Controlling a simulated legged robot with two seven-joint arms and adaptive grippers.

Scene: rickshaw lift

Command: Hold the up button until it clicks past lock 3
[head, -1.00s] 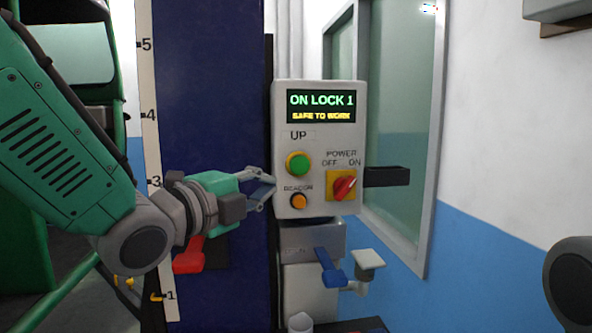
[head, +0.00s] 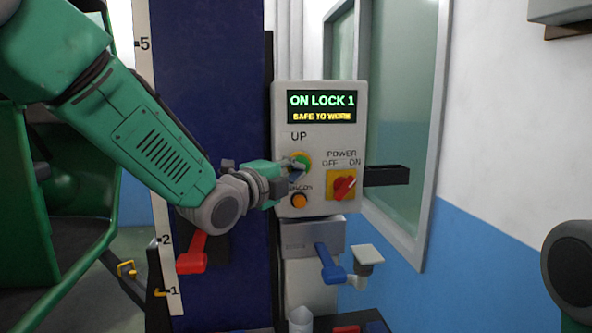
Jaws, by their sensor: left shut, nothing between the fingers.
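The grey control box (head: 318,205) is on the blue column, with a screen (head: 321,107) that reads "ON LOCK 1" and "SAFE TO WORK". My right gripper is not in view; a dark rounded part of my right arm shows at the right edge.
The red power switch (head: 344,186) and orange beacon button (head: 299,201) are close by on the box. A blue lever (head: 329,264) and a red lever (head: 193,254) are below. The blue column (head: 208,100) carries a numbered scale (head: 144,85) on its left.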

